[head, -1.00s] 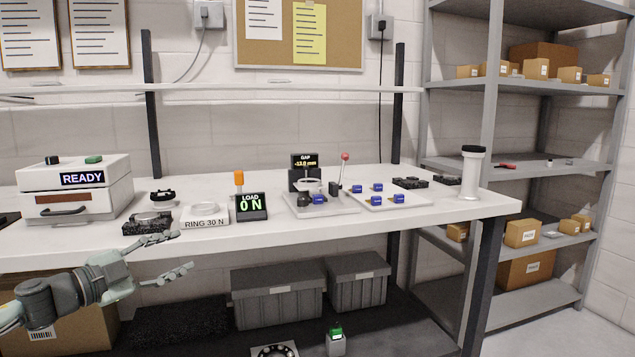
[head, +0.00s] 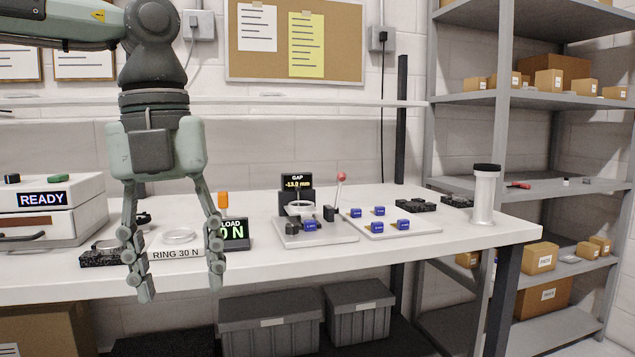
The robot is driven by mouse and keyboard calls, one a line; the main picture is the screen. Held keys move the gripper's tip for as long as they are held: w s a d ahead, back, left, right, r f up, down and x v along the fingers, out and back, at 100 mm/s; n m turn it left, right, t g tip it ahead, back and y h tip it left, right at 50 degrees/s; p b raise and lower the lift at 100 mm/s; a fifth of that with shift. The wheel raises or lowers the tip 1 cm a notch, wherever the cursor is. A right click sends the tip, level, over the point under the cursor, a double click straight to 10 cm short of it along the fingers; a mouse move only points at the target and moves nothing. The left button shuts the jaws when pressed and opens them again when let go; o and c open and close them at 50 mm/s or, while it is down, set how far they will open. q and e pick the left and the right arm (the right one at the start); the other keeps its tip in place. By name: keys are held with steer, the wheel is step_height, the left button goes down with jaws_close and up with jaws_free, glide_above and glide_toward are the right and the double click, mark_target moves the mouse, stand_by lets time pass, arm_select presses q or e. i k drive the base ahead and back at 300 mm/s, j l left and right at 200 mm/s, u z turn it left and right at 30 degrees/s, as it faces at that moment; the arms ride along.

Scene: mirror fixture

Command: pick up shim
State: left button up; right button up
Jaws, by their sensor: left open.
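Several small blue labelled blocks, which look like the shims, lie on a pale tray (head: 350,233): front right (head: 403,224), front left (head: 377,227), back right (head: 379,210) and back left (head: 356,213). Another blue block (head: 310,226) sits at the gap gauge (head: 297,181), whose display reads -13.0 mm. Their labels are too small to read. My left gripper (head: 181,286) points down with its fingers spread, empty, in front of the table edge. It is well to the left of the blue blocks and partly covers the load display. My right gripper is out of view.
A ring fixture marked RING 30 N (head: 178,253) and a load display (head: 234,233) stand behind my left gripper. A READY box (head: 45,226) is at the left. A red-knobbed lever (head: 341,178) rises by the gauge. A white cylinder (head: 484,197) stands at the right end.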

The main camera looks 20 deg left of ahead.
mark_target(308, 225)
steer(key=i, duration=1.6)
